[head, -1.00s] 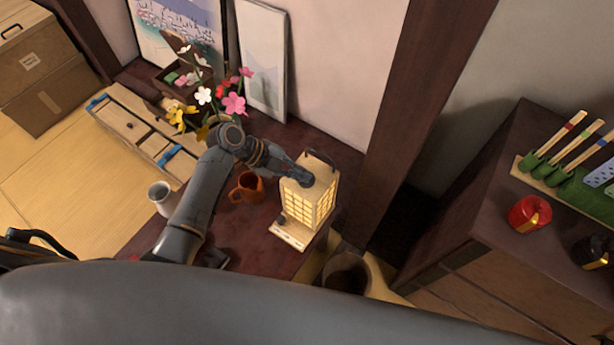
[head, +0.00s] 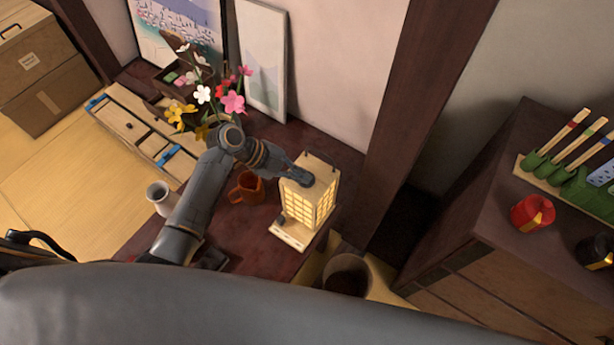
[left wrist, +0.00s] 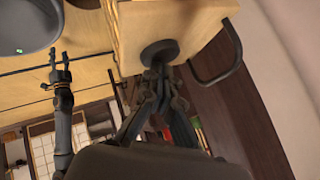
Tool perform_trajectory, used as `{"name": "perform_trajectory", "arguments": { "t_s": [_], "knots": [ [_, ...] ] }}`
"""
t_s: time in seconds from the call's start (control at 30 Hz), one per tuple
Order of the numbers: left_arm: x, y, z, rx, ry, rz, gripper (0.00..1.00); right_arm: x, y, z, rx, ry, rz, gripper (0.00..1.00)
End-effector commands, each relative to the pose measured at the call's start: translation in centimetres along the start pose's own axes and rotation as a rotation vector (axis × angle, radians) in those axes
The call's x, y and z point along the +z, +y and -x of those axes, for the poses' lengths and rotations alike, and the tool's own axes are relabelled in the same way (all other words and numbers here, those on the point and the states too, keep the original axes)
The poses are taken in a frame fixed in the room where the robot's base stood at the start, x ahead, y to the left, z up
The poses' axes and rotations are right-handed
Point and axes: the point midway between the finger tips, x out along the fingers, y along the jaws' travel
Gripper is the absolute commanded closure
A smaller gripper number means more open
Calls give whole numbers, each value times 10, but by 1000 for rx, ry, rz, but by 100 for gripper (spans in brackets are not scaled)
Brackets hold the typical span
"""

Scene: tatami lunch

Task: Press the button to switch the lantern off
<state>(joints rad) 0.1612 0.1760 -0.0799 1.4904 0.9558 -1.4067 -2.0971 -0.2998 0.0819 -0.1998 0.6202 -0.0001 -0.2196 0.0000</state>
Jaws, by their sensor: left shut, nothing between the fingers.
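The lantern (head: 322,205) stands upright on the dark table, its paper panels glowing yellow. My left gripper (head: 303,178) is over its pale top, shut and empty. In the left wrist view, the gripper's fingertips (left wrist: 158,68) are at a dark round disc (left wrist: 160,51) on the lantern top (left wrist: 190,18). I cannot tell whether they touch it. A small dark knob (head: 281,219) shows low on the lantern's left, above its base. I cannot tell which of these is the button. My right gripper (left wrist: 60,58) shows only in the left wrist view, with its fingers apart.
An orange mug (head: 247,188) stands just left of the lantern, under my left arm. A flower arrangement (head: 210,97) and a pale cup (head: 160,197) are farther left. A dark handle (left wrist: 222,70) sticks out beside the lantern top. A wooden post (head: 420,90) rises behind.

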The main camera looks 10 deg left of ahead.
Motion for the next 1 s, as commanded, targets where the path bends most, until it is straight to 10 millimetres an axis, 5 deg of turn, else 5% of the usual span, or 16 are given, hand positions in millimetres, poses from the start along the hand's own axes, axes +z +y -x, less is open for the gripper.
{"name": "perform_trajectory", "arguments": {
  "t_s": [1.0],
  "knots": [
    [-4, -4, 6, 1, -1, 0, 100, -1, -3, 4, -3, 0, -1, 60]
  ]
}}
